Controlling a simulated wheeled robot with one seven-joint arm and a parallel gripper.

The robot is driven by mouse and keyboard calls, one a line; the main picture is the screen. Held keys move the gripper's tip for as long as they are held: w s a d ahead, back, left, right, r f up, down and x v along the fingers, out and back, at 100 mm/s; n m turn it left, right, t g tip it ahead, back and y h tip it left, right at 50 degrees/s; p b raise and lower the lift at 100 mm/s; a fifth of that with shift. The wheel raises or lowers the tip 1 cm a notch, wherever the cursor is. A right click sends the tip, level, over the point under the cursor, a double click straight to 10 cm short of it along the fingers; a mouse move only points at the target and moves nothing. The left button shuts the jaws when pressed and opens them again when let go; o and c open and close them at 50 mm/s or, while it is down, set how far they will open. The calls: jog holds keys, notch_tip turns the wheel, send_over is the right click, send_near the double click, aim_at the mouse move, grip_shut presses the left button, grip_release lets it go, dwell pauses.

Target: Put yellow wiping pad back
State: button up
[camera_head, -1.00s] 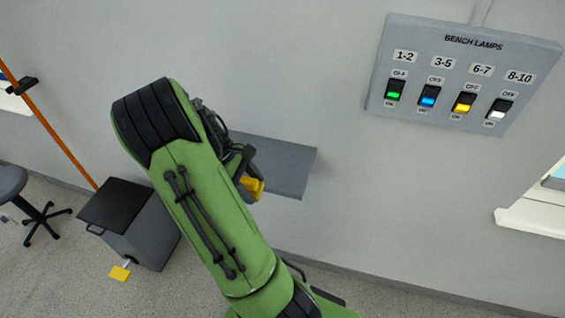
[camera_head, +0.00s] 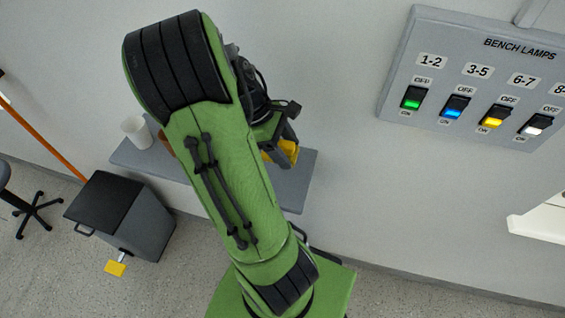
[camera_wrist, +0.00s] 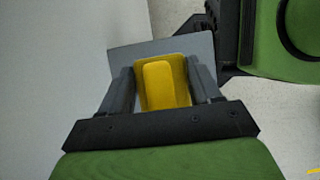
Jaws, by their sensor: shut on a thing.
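The yellow wiping pad (camera_wrist: 163,85) is between the two fingers of my gripper (camera_wrist: 161,80) in the wrist view. My gripper is shut on it. In the head view, the pad (camera_head: 288,150) shows as a small yellow piece at my gripper (camera_head: 284,146), partly hidden by the fingers and arm. The grey wall shelf (camera_head: 293,188) lies behind and below my gripper; it also shows in the wrist view (camera_wrist: 195,46) beyond the pad. I cannot tell whether the pad touches the shelf.
A white cup (camera_head: 137,132) stands at the shelf's left end, with a brownish object partly hidden by my arm beside it. A dark pedal bin (camera_head: 120,215) is on the floor at left, near a stool (camera_head: 30,205). The bench lamps panel (camera_head: 480,85) is on the wall at right.

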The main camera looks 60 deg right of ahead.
aim_at(292, 177)
notch_tip(292, 177, down, 8)
jog(key=shift+a+r+b, duration=0.1)
jog(key=shift+a+b, duration=0.05)
jog(key=shift+b, duration=0.85)
jog(key=shift+f, duration=0.2)
jog(key=o, duration=1)
